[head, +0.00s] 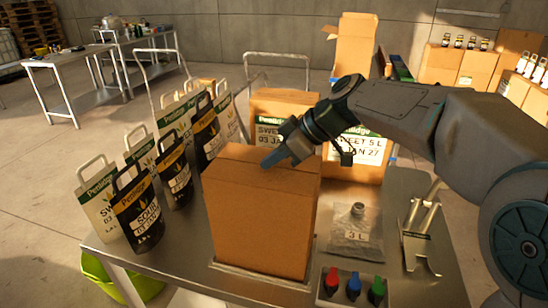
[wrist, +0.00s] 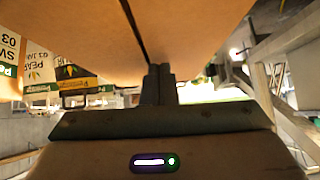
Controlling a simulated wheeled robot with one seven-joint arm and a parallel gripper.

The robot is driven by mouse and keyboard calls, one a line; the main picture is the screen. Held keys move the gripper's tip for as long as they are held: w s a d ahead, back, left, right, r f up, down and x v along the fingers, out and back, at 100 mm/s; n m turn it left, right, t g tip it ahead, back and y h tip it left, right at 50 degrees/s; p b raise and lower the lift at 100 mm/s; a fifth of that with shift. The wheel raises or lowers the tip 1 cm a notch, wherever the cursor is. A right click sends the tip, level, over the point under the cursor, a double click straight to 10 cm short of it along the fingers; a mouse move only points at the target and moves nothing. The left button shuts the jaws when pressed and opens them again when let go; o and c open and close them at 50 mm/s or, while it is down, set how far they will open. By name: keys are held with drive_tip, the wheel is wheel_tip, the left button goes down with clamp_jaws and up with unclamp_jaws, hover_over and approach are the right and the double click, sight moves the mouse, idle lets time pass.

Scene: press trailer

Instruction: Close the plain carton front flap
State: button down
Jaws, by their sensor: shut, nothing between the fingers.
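The plain carton (head: 258,215) stands upright on the metal table, a tall brown box without a label. Its top (head: 245,160) looks mostly flat, with a seam across it. My gripper (head: 266,163) is shut and empty, its fingertips at the top of the carton, touching or just above it. In the wrist view the shut fingers (wrist: 160,82) point at a brown cardboard surface (wrist: 95,35) with a dark gap running through it. I cannot tell which flap this is.
Black and white labelled pouches (head: 140,212) stand left of the carton. Labelled cartons (head: 354,155) stand behind it. A clear bag marked 3 L (head: 356,235), a panel with coloured knobs (head: 352,287) and a metal tool (head: 420,245) lie to the right.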

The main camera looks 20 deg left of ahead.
sight(274, 173)
drive_tip(key=shift+s+d+r+b, duration=0.1)
drive_tip(key=shift+s+r+b, duration=0.15)
drive_tip(key=shift+s+b, duration=0.35)
drive_tip(key=shift+s+r+p, duration=0.1)
drive_tip(key=shift+r+p, duration=0.25)
drive_tip(key=shift+r, duration=0.05)
drive_tip(key=r, duration=0.1)
drive_tip(key=r+p, duration=0.1)
drive_tip(key=r, duration=0.2)
drive_tip(key=shift+d, duration=0.3)
drive_tip(key=b+v, duration=0.1)
drive_tip(key=v, duration=0.8)
drive_tip(key=s+d+f+m+t+h, duration=0.1)
drive_tip(key=s+d+f+m+h, duration=0.2)
drive_tip(key=d+f+m, duration=0.3)
drive_tip(key=s+d+f+m+t+h, duration=0.2)
drive_tip(key=s+d+f+m, duration=0.4)
drive_tip(key=d+f, duration=0.4)
drive_tip(key=s+d+f+m+t+h, duration=0.1)
drive_tip(key=s+d+f+m+h, duration=0.2)
drive_tip(key=d, duration=1.2)
wheel_tip(274, 173, down, 6)
drive_tip(key=s+m, duration=0.2)
drive_tip(key=m, duration=0.2)
drive_tip(key=shift+d+r+t+h, duration=0.2)
drive_tip(key=shift+d+t+h, duration=0.1)
drive_tip(key=shift+t+h, duration=0.1)
drive_tip(key=shift+s, duration=0.1)
